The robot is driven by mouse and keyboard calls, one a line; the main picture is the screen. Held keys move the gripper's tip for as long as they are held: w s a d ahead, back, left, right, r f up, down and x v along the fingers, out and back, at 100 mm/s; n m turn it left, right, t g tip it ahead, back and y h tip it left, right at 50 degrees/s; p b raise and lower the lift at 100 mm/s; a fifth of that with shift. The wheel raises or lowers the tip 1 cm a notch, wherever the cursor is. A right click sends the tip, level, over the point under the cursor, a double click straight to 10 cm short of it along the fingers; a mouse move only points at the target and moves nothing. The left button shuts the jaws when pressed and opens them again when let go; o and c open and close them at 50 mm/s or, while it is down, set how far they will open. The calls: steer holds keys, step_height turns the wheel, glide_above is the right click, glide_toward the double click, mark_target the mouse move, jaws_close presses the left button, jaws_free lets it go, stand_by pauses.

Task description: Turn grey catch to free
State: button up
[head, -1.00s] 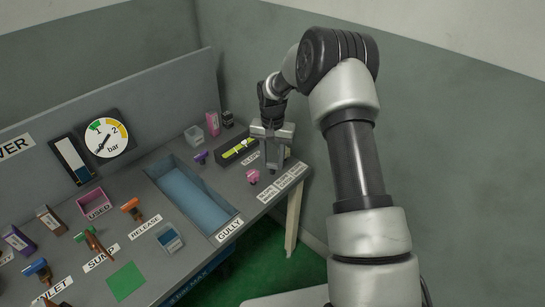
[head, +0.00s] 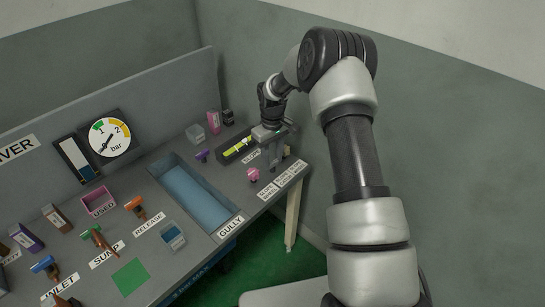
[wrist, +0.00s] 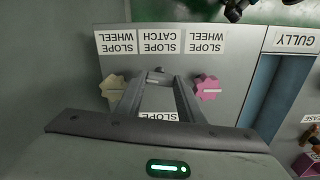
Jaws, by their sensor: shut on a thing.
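My gripper (head: 273,166) points down at the far right end of the bench. In the wrist view its two fingers (wrist: 156,82) reach toward a small grey catch (wrist: 156,75), and they are shut on it. Only a small part of the catch shows between the fingertips; its exact turn is hard to tell. The catch stands between a beige wheel (wrist: 113,87) and a pink wheel (wrist: 208,88), in front of the SLOPE CATCH label (wrist: 183,39). The pink wheel also shows in the head view (head: 253,174), just left of the fingers.
A black tray with a yellow-green strip (head: 236,150) lies behind the gripper. The blue gully (head: 195,196) is sunk in the bench to the left. A pink block (head: 213,122) and a clear box (head: 195,133) stand at the back. The wall is close on the right.

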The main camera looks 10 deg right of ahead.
mark_target(272, 161)
steer(key=shift+n, duration=0.8)
steer(key=o, duration=1.1)
steer(key=shift+c, duration=0.2)
steer(key=shift+r, duration=0.1)
step_height(272, 161, up, 17)
steer(key=p, duration=0.3)
steer(key=shift+r, duration=0.15)
